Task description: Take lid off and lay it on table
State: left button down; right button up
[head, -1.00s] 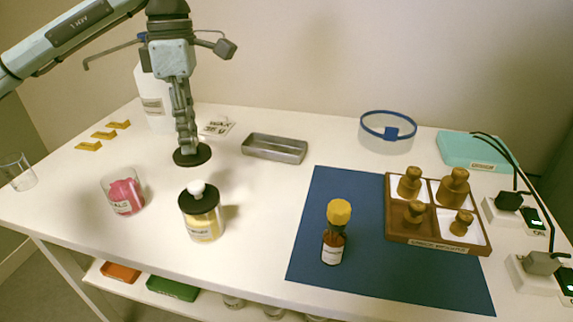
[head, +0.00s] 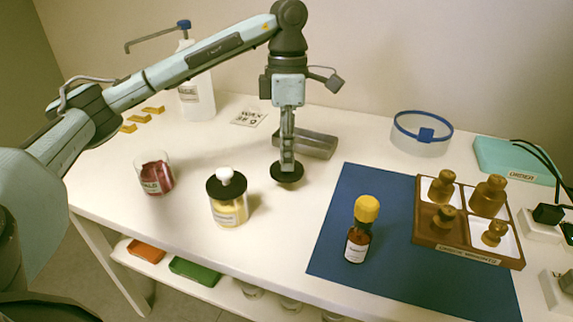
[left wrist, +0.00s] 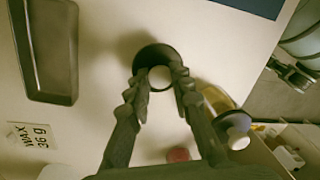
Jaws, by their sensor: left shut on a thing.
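My left gripper (head: 287,163) points down and is shut on the white knob (left wrist: 160,77) of a round black lid (head: 287,176). In the left wrist view the lid (left wrist: 152,55) lies between and beyond the fingertips. The lid is level, at or just above the white table, right of the yellow jar; I cannot tell whether it touches. An open glass jar with pink contents (head: 155,174) stands at the left with no lid on it. The jar with yellow contents (head: 230,212) wears its own black lid with a white knob (head: 225,175). My right gripper is not in view.
A grey metal tray (head: 318,145) lies close behind the held lid. A blue mat (head: 335,240) with an amber bottle (head: 357,247) is to the right, beside a wooden tray of brass weights (head: 455,252). Bare table (head: 285,220) lies in front of the lid.

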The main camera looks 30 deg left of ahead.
pick_arm(q)
notch_tip(320, 180, down, 3)
jog(key=shift+r, duration=0.15)
jog(key=shift+f, duration=0.3)
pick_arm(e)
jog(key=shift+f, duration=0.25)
pick_arm(q)
jog(key=shift+f, duration=0.15)
jog(key=c, duration=1.7)
grip_release()
jog(key=shift+c, duration=0.2)
jog(key=o, duration=0.4)
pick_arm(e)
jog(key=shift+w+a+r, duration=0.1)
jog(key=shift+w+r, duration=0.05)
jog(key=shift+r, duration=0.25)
